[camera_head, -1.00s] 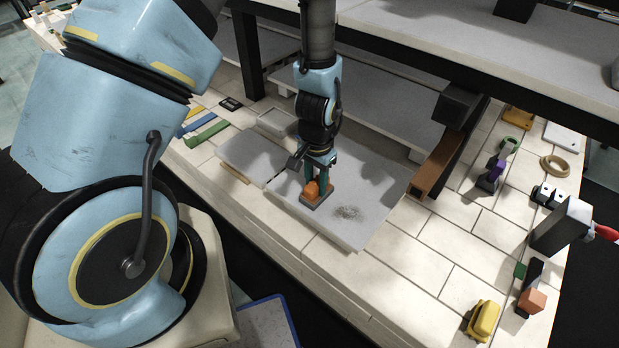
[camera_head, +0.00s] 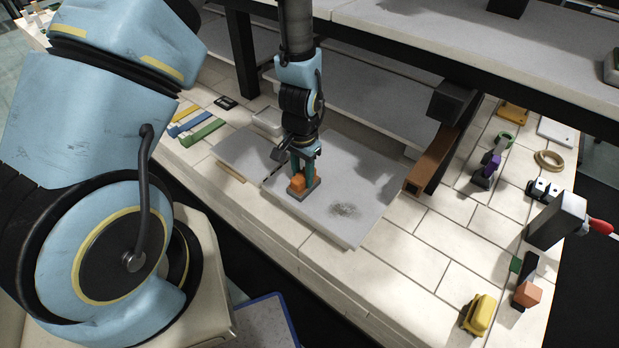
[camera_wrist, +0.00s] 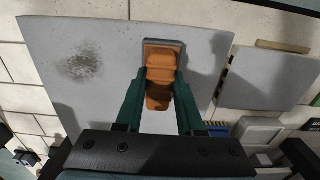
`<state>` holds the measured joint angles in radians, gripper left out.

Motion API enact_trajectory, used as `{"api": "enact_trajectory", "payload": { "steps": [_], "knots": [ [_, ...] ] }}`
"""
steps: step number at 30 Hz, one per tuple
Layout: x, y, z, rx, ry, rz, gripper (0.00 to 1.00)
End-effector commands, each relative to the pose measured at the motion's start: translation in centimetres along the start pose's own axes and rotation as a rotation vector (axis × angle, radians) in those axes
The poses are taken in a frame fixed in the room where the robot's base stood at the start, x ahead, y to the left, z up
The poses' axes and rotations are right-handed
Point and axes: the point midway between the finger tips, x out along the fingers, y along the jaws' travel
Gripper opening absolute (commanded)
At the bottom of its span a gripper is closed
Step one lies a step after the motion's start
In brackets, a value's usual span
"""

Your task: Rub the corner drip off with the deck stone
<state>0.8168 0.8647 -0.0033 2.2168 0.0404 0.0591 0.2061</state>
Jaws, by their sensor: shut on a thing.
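My gripper (camera_head: 304,166) is shut on the orange grip of a block with a flat grey base, which I take to be the deck stone (camera_head: 298,184). In the wrist view, the green fingers close on both sides of the orange grip (camera_wrist: 160,65). The stone is upright at the front left part of a pale grey slab (camera_head: 375,190), by its edge. I cannot tell how firmly it touches the slab. A dark speckled patch (camera_head: 344,210) lies on the slab to the right of the stone. No separate drip shows at the corner; the stone may hide it.
A second grey slab (camera_head: 240,155) lies left of the first. Black posts and a shelf (camera_head: 430,30) stand behind and above. A brown beam (camera_head: 432,165) is at the right. A yellow object (camera_head: 480,314) and several tools are at the far right. The front tiles are bare.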

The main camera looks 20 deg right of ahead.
Motion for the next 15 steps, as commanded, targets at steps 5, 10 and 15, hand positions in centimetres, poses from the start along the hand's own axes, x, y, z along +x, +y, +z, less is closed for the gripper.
{"api": "enact_trajectory", "payload": {
  "steps": [5, 10, 15],
  "knots": [
    [-0.01, -1.08, -0.01, 0.0, 0.0, 0.0, 0.0],
    [0.0, -1.21, 0.0, 0.001, 0.0, 0.0, 0.0],
    [0.0, -1.22, 0.0, 0.0, 0.0, 0.0, 0.0]
  ]
}}
